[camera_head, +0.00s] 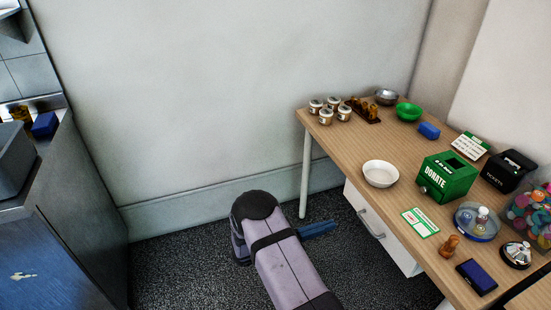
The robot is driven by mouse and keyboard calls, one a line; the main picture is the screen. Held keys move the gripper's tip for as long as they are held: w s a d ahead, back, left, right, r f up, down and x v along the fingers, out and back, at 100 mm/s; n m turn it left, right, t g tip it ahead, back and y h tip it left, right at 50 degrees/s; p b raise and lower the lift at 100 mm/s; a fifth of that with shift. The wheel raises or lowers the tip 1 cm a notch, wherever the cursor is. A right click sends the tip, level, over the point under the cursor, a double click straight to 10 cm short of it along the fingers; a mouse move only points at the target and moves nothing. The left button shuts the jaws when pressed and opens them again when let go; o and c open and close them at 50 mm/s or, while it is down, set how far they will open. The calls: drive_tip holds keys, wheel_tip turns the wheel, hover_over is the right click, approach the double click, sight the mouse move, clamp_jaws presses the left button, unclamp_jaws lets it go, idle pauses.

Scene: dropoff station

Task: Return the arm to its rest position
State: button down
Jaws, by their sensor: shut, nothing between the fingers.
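My arm rises from the bottom of the head view, its rounded dark joint over the dark floor. Behind its pale link, a narrow blue part that looks like my gripper (320,229) sticks out to the right. It is shut and holds nothing that I can see. It is over the floor, left of the table and apart from it. The link hides the rest of the gripper and the wrist.
The wooden table (342,144) at right holds jars (325,116), a white bowl (380,173), a green donation box (447,178), a bell (516,255) and other small items. White drawers (377,225) stand under it. A grey counter (75,170) stands at left. Floor between is clear.

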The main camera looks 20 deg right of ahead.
drive_tip(key=s+a+f+m+g+y, duration=0.4)
drive_tip(key=s+f+m+g+y, duration=0.15)
drive_tip(key=s+f, duration=0.7)
drive_tip(key=s+a+r+m+g+y, duration=0.1)
drive_tip(key=s+a+m+g+y, duration=0.1)
drive_tip(key=s+a+m+y, duration=0.75)
drive_tip(key=s+a+r+m+t+y, duration=0.2)
drive_tip(key=a+r+m+t+y, duration=0.1)
drive_tip(key=a+r, duration=0.6)
drive_tip(key=w+d+r+t, duration=0.2)
drive_tip(key=w+r+t, duration=0.35)
drive_tip(key=r, duration=0.25)
wheel_tip(320, 180, up, 19)
drive_tip(key=g+p, duration=0.1)
drive_tip(key=p, duration=1.7)
drive_tip(key=shift+p, duration=0.3)
drive_tip(key=shift+w+f, duration=0.1)
drive_tip(key=shift+f, duration=0.1)
